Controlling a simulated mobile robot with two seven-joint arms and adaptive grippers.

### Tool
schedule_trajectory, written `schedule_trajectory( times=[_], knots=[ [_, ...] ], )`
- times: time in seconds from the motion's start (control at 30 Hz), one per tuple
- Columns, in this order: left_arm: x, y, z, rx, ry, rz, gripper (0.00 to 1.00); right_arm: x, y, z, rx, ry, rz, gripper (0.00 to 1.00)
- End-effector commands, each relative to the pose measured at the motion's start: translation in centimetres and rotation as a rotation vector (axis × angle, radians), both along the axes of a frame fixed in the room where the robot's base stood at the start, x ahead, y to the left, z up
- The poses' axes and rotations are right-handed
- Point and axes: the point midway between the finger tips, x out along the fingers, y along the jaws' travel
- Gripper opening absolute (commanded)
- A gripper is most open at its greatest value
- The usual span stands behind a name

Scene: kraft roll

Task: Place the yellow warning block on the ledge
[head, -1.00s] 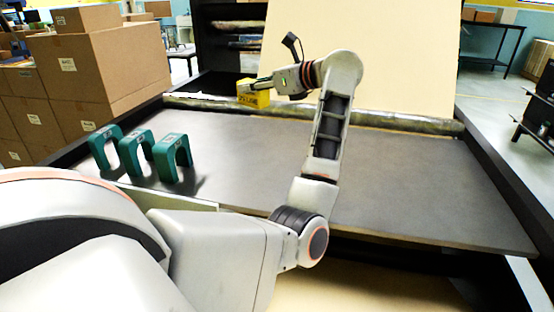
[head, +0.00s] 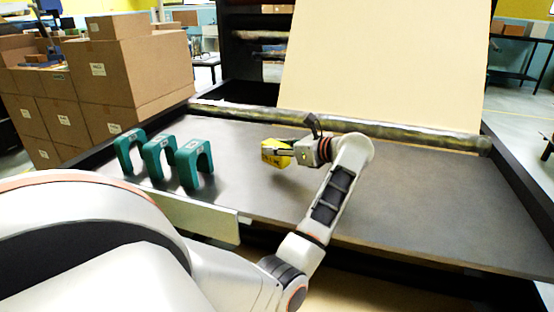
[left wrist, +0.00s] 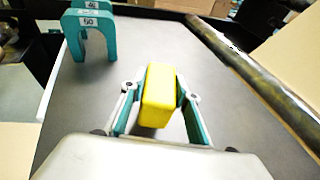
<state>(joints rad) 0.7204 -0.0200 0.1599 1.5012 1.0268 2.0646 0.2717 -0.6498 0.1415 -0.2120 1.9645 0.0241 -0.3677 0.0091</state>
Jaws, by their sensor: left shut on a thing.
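The yellow warning block (head: 273,153) is between the fingers of my left gripper (head: 286,153). In the left wrist view the yellow block (left wrist: 160,92) stands out lengthwise between the two fingers of my left gripper (left wrist: 157,98), which are shut on it. The block is over the dark grey flat surface (head: 400,190), left of its middle, with a shadow close below it. I cannot tell if it touches the surface. No separate ledge is clear to me; this surface is the broad shelf in view. My right gripper is not in view.
A long metal roller (head: 400,133) runs along the back, before a cream sheet (head: 385,65). Cardboard boxes (head: 105,75) are stacked at left. The surface's right side is clear.

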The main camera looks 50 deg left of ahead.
Motion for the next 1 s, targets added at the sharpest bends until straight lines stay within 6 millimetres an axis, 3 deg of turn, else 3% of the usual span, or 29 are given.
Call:
schedule_trajectory(
  times=[0.3, 0.7, 0.73, 0.77, 1.0],
  knots=[
    [-0.1, 0.0, -3.9, 0.002, 0.002, 0.0, 0.07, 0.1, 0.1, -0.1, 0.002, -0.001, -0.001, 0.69],
    [0.0, 0.0, -4.5, 0.001, 0.001, 0.001, 0.07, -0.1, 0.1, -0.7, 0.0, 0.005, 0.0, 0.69],
    [0.0, 0.0, -4.4, 0.0, 0.001, 0.001, 0.38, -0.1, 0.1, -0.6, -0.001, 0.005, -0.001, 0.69],
    [0.0, 0.0, -4.3, 0.0, 0.001, 0.001, 0.46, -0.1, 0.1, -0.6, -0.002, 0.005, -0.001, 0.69],
    [0.0, 0.0, -4.3, 0.0, 0.001, 0.0, 0.47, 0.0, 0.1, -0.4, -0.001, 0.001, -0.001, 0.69]
  ],
)
